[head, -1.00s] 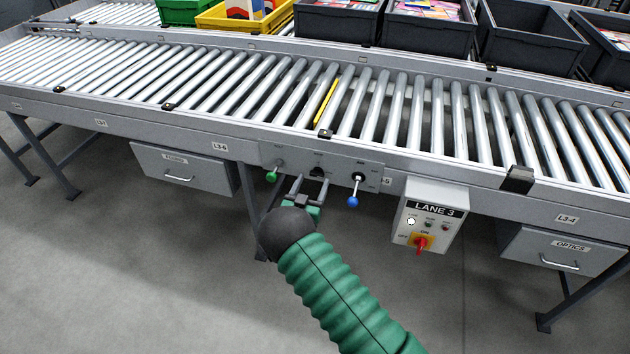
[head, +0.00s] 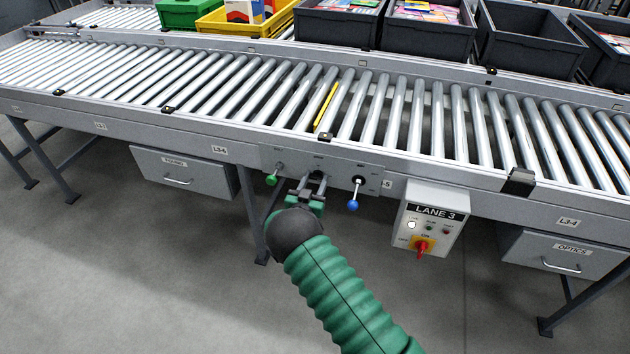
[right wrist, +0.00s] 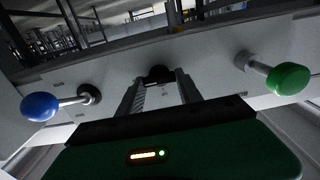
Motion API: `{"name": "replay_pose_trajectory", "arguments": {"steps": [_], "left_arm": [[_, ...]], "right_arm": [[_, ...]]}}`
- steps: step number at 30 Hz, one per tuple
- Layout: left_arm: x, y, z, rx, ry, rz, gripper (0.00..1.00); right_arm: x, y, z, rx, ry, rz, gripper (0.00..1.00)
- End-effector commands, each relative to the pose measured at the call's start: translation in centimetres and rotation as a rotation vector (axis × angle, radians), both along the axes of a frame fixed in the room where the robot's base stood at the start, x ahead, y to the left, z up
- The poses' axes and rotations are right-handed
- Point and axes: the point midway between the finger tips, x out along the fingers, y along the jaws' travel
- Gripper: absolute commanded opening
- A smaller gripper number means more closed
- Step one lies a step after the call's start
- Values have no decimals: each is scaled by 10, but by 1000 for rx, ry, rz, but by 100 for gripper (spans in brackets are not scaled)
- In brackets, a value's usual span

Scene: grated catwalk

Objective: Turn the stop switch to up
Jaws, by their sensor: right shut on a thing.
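A grey switch panel (head: 335,172) on the conveyor's front rail carries a green-knobbed lever (head: 271,180) at left and a blue-knobbed lever (head: 353,204) at right, both pointing down and outward. Their labels are too small to read. My right gripper (head: 312,184) is at the middle switch between them, its fingers shut on it and hiding most of it. In the right wrist view the dark middle switch (right wrist: 159,75) shows between the fingers, with the blue knob (right wrist: 39,106) left and the green knob (right wrist: 288,79) right. My left gripper is out of view.
A LANE 3 control box (head: 430,217) with a red rotary handle hangs to the right. Drawers (head: 186,171) hang under the roller conveyor (head: 230,90). Bins (head: 340,22) stand behind it. The floor in front is clear.

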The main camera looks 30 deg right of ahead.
Motion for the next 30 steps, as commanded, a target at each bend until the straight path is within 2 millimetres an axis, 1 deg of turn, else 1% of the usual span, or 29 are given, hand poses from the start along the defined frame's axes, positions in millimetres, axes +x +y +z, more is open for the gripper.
{"name": "replay_pose_trajectory", "arguments": {"steps": [8,14,30], "left_arm": [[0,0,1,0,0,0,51],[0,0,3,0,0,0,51],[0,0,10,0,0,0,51]], "right_arm": [[1,1,0,-20,24,2,1],[1,1,0,-82,96,2,1],[3,4,-1,-395,463,4,1]]}}
